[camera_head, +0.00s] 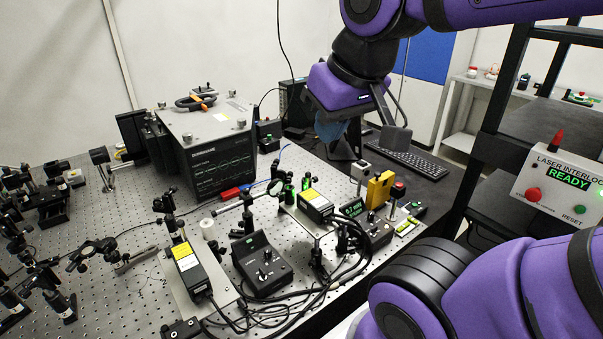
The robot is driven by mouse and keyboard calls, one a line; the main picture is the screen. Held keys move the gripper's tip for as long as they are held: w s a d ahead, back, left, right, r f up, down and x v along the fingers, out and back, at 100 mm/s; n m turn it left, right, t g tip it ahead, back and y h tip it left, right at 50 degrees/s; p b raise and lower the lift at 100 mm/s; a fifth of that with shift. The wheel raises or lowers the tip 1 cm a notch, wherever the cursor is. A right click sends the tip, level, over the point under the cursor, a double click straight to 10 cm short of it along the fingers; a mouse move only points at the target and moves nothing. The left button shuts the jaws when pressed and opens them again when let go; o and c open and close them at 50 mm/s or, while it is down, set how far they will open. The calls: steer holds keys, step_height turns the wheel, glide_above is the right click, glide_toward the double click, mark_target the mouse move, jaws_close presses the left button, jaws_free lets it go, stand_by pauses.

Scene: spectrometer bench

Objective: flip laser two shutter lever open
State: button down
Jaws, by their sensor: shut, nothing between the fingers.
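Two black laser boxes with yellow labels stand on the perforated optical table (130,268). One laser (190,270) is at the front on a pale plate, and the other laser (313,205) is farther back, right of centre. I cannot tell which is laser two. Small posts and parts stand by each laser's front end; a shutter lever is too small to make out. My gripper (395,140) is shut and empty, in the air above the back right of the table, apart from both lasers. My purple wrist hides part of the background behind it.
A black control box (262,262) with knobs sits between the lasers, with loose cables in front. A yellow block (380,188) stands right of the far laser. A large instrument (213,145) is behind. A keyboard (408,164) and an interlock box reading READY (562,182) are to the right.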

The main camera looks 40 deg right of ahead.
steer(key=w+f+m+g+h, duration=0.3)
steer(key=w+f, duration=0.3)
steer(key=w, duration=0.5)
steer(key=w+f+m+g+h, duration=0.2)
steer(key=w+f+m+h, duration=0.2)
steer(key=w, duration=0.8)
step_height(320, 180, down, 2)
steer(key=m, duration=0.2)
steer(key=shift+w+m+g, duration=0.15)
steer(key=shift+m+g, duration=0.15)
steer(key=shift+g, duration=0.1)
steer(key=shift+f, duration=0.15)
steer(key=x, duration=0.3)
steer(key=s+x, duration=0.1)
steer(key=x, duration=0.3)
steer(key=s+d+r+x, duration=0.1)
steer(key=x, duration=0.3)
steer(key=shift+s+d+f, duration=0.15)
steer(key=shift+s+d, duration=0.25)
steer(key=shift+d, duration=0.15)
steer(key=shift+w+d, duration=0.1)
steer(key=shift+d, duration=0.05)
steer(key=shift+y, duration=0.3)
